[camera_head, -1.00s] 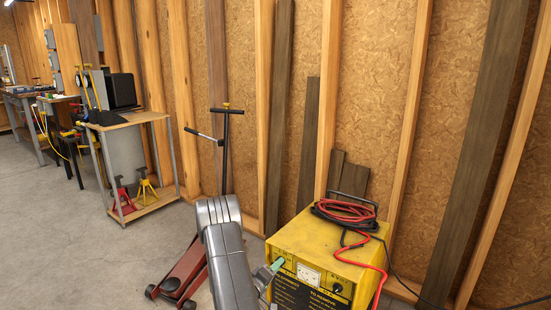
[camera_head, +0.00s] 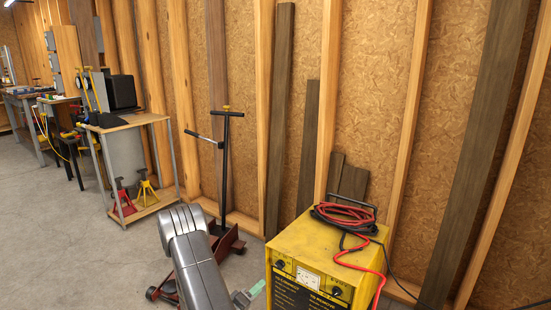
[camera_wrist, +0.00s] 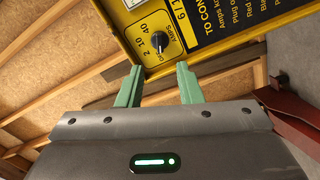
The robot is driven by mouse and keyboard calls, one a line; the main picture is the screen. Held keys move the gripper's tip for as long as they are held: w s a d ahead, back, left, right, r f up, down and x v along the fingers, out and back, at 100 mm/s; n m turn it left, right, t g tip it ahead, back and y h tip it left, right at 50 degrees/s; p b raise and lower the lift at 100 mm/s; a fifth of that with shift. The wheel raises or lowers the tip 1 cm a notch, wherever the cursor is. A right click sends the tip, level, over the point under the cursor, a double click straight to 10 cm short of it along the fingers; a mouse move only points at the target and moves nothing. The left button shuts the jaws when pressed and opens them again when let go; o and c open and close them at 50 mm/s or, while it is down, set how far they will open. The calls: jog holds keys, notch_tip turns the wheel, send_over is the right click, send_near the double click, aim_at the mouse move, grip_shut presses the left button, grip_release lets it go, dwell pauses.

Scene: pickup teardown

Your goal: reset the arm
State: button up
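My gripper (camera_wrist: 158,88) shows in the wrist view with its two green fingers apart and nothing between them. Beyond the fingers is the front panel of the yellow battery charger (camera_wrist: 215,25), with a black dial (camera_wrist: 159,41). In the head view, my grey arm reaches up from the bottom middle, and a green fingertip of the gripper (camera_head: 256,288) shows just left of the charger (camera_head: 300,243). The rest of the gripper is mostly hidden behind my arm in that view. I cannot tell the exact gap between the fingers and the charger.
Red and black cables (camera_head: 345,216) lie on the charger, with a red one hanging down its side. A red floor jack (camera_head: 228,243) with an upright handle stands behind my arm. A wooden-topped cart (camera_head: 130,121) holding jack stands is at the left. Open concrete floor lies left.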

aim_at(279, 268)
jog(key=b+x, duration=0.2)
jog(key=x, duration=0.8)
jog(key=shift+w+d+f, duration=0.1)
jog(key=shift+w+d, duration=0.1)
jog(key=shift+w+d+b, duration=0.15)
jog(key=shift+w+b, duration=0.15)
jog(key=m+b, duration=0.1)
jog(key=m, duration=0.3)
jog(key=shift+w+a+m+b, duration=0.15)
jog(key=shift+m+b, duration=1.3)
jog(key=shift+m, duration=2.05)
jog(key=shift+s+a+m+b, duration=0.15)
jog(key=shift+m+b, duration=1.3)
jog(key=shift+m, duration=2.05)
jog(key=shift+w, duration=0.1)
